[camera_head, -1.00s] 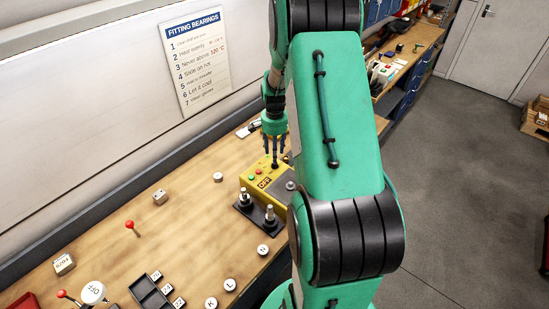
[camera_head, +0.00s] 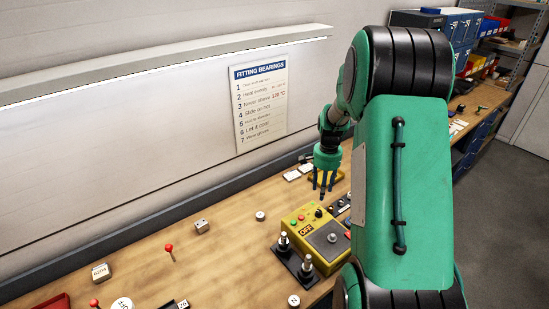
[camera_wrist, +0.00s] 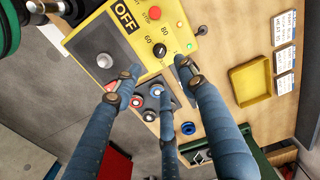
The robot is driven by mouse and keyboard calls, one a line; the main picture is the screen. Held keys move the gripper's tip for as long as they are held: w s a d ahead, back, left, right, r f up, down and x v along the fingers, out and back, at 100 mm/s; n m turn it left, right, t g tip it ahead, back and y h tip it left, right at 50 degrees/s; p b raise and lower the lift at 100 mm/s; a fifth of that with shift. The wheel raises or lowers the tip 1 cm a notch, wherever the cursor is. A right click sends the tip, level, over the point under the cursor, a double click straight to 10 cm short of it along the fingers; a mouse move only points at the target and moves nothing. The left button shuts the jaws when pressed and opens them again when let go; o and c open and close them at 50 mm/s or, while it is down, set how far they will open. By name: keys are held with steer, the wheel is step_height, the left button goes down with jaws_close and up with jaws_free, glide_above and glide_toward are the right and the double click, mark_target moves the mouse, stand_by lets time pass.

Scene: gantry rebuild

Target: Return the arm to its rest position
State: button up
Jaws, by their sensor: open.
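My gripper (camera_head: 327,184) hangs from my green arm above the workbench, its blue-grey fingers pointing down. In the wrist view my gripper (camera_wrist: 162,85) has its fingers spread with nothing between them. In the head view the fingers are just behind the yellow heater box marked OFF (camera_head: 318,235). The same yellow box (camera_wrist: 130,35) fills the top of the wrist view, with a red button, a green button and a dial. I cannot tell the exact height of the fingertips above the bench.
A black stand with two metal posts (camera_head: 295,262) is in front of the yellow box. A yellow tray (camera_wrist: 249,83) lies beyond the box. Small blocks, a red-knobbed pin (camera_head: 169,250) and round discs lie on the left bench (camera_head: 225,245). A wall sign (camera_head: 260,105) hangs behind.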

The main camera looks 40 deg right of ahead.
steer(key=s+a+r+n+t+h+b, duration=0.15)
steer(key=a+r+n, duration=0.25)
steer(key=a+r, duration=0.5)
steer(key=a+r+n+t+y+b, duration=0.1)
steer(key=a+r+n+b, duration=0.35)
steer(key=a, duration=0.95)
steer(key=s+a+r+n+t+b, duration=0.2)
steer(key=s+a+n, duration=0.5)
steer(key=s+a, duration=1)
steer(key=a+r+t, duration=0.1)
steer(key=a, duration=0.1)
steer(key=shift+a+b, duration=0.3)
steer(key=shift+b, duration=0.05)
